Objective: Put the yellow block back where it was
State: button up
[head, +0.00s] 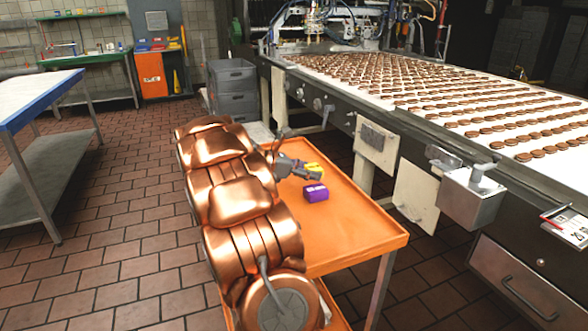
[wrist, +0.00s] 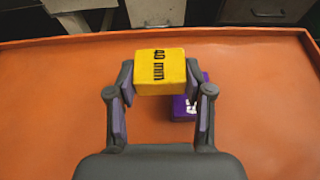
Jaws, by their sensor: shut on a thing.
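The yellow block (wrist: 160,72) has "40 min" printed on it in black. My gripper (wrist: 160,88) is shut on it, with one finger on each side, in the wrist view. In the head view the yellow block (head: 313,169) shows at the end of my gripper (head: 307,172), above the orange table (head: 360,240). A purple block (head: 316,192) with white marking sits on the table, nearer the camera. In the wrist view the purple block (wrist: 184,108) is partly hidden behind the yellow block and the right finger. I cannot tell how high the yellow block is.
The orange table has a raised rim (wrist: 60,40) and free room around the blocks. A conveyor (head: 440,100) with rows of brown cookies runs along the right. Grey crates (head: 232,90) stand behind the table. A blue-edged table (head: 40,95) stands at left.

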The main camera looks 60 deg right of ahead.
jog(key=w+d, duration=0.1)
jog(key=w, duration=0.1)
jog(key=w+d, duration=0.2)
jog(key=w, duration=0.1)
jog(key=w+d, duration=0.2)
jog(key=w, duration=0.1)
jog(key=shift+w+f, duration=0.25)
jog(key=shift+f, duration=0.1)
jog(key=shift+w, duration=0.1)
jog(key=shift+d+f, duration=0.1)
jog(key=shift+f, duration=1.75)
jog(key=shift+f, duration=0.15)
jog(key=o, duration=1.3)
jog(key=shift+c, duration=0.2)
jog(key=v, duration=1.2)
jog(key=shift+w+p, duration=0.1)
jog(key=shift+p, duration=0.25)
jog(key=shift+r, duration=0.2)
